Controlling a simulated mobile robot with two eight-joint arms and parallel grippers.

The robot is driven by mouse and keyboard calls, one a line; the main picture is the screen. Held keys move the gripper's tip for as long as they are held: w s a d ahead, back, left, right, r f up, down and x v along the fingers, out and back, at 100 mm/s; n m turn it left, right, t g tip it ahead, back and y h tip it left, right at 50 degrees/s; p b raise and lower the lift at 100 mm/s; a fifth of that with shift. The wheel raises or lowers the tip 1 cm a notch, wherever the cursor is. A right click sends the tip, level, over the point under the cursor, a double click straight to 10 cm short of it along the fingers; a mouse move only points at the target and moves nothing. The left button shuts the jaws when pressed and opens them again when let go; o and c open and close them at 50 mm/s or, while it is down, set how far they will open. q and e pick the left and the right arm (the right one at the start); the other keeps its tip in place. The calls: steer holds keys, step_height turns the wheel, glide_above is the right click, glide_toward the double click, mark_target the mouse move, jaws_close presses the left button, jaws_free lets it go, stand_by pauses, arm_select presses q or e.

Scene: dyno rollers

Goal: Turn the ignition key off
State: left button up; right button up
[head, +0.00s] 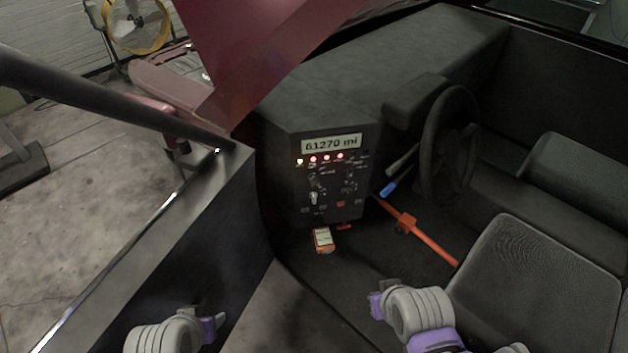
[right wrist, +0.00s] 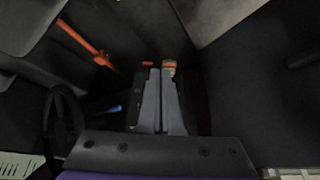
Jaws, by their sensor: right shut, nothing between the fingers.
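A dark instrument panel (head: 332,183) with a "61270 mi" display (head: 331,143) stands below the dash. One yellow and several red lights glow under the display. A small pale upright piece (head: 314,198) low on its left side looks like the ignition key or a switch; I cannot tell which, nor its turn. My right gripper (right wrist: 161,72) is shut and empty in the right wrist view, its fingers side by side. In the head view my right arm is below and right of the panel, clear of it. My left arm is at the lower left; its fingers are not clearly visible.
An orange box (head: 323,240) lies on the floor below the panel. An orange bar (head: 420,234) with a blue-handled lever (head: 389,188) above it runs toward the seat (head: 540,280). The steering wheel (head: 450,140) is right of the panel. The open door (head: 150,260) is at left.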

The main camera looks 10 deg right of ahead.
steer(key=shift+o, duration=1.2)
steer(key=shift+w+a+f, duration=0.1)
steer(key=shift+w, duration=0.1)
steer(key=o, duration=0.4)
steer(key=w+a+f+t+b, duration=0.1)
steer(key=w+b, duration=0.1)
steer(key=w, duration=0.2)
steer(key=w+a+f+m+t+y+b, duration=0.1)
steer(key=w+a+t+b, duration=0.1)
steer(key=w+b, duration=0.1)
steer(key=w+a+f+m+t+y+b, duration=0.1)
steer(key=w+a+t+b, duration=0.1)
steer(key=w, duration=0.4)
steer(key=shift+w+a, duration=0.1)
steer(key=shift+c, duration=0.2)
steer(key=m+t+h+b, duration=0.1)
steer(key=m+t+b, duration=0.5)
steer(key=t+b, duration=0.15)
glide_toward(316, 186)
steer(key=w, duration=0.9)
steer(key=shift+w+a, duration=0.25)
arm_select(q)
step_height(316, 186, down, 17)
steer(key=s, duration=0.2)
steer(key=shift+g, duration=0.4)
steer(key=shift+r, duration=0.1)
arm_select(e)
jaws_close()
